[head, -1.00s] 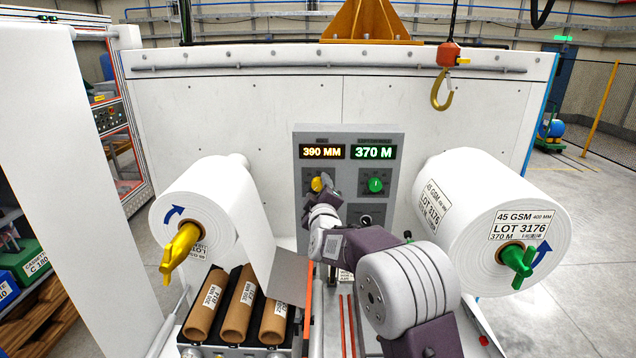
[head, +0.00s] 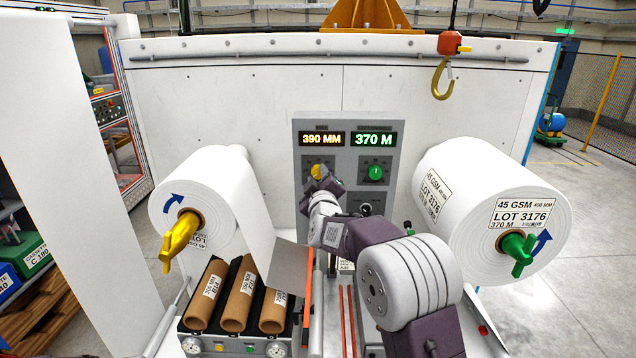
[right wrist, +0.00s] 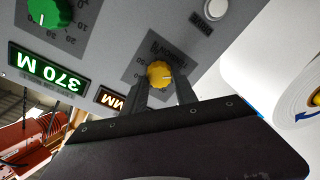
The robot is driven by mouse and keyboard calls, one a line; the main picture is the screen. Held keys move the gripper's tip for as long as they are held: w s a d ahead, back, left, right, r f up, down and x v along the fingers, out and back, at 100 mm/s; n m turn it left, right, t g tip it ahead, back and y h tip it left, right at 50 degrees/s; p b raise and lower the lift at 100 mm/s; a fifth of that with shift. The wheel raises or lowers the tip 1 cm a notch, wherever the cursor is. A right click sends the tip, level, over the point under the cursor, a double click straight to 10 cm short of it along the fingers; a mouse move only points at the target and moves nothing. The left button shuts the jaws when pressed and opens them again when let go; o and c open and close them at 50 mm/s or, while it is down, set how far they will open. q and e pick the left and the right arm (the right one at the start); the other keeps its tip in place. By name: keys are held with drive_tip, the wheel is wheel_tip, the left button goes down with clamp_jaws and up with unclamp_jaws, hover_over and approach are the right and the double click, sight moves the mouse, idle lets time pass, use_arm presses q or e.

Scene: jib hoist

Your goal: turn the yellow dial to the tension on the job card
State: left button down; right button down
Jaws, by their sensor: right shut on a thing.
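The yellow dial (head: 318,171) sits on the grey control panel (head: 397,128), below the amber display reading 390 MM (head: 322,139). My right gripper (head: 320,184) is at the dial. In the right wrist view, its two fingers reach up to the yellow dial (right wrist: 160,73), one on each side, and are shut on it. The dial's scale is partly hidden by the fingers and too small to read. No job card can be picked out for certain. My left gripper is not in view.
A green dial (head: 375,172) sits right of the yellow one, under a green display reading 370 M (head: 373,140). White rolls flank the panel, left (head: 225,195) and right (head: 470,185). Cardboard cores (head: 240,300) lie in front. A hook (head: 442,85) hangs at upper right.

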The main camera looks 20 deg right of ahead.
drive_tip(key=m+b, duration=0.2)
drive_tip(key=shift+f+m+b, duration=0.2)
drive_tip(key=shift+m+b, duration=0.1)
drive_tip(key=shift+m, duration=0.1)
drive_tip(key=m+b, duration=0.3)
drive_tip(key=m, duration=0.1)
drive_tip(key=shift+m+h, duration=0.3)
drive_tip(key=shift+h, duration=0.1)
drive_tip(key=m+b, duration=0.2)
drive_tip(key=m, duration=0.2)
drive_tip(key=shift+r+t, duration=0.1)
drive_tip(key=shift+t, duration=0.2)
drive_tip(key=m+h+b, duration=0.1)
drive_tip(key=m, duration=0.4)
drive_tip(key=m+h+b, duration=0.1)
drive_tip(key=m, duration=0.4)
drive_tip(key=shift+r, duration=0.1)
drive_tip(key=m+b, duration=0.1)
drive_tip(key=m, duration=0.4)
drive_tip(key=shift+g, duration=0.4)
drive_tip(key=m, duration=0.5)
drive_tip(key=shift+r+m+h, duration=0.1)
drive_tip(key=shift+m+h, duration=0.2)
drive_tip(key=shift+m, duration=0.1)
drive_tip(key=shift+r+m+g, duration=0.1)
drive_tip(key=shift+m+g, duration=0.4)
drive_tip(key=shift+m, duration=1.6)
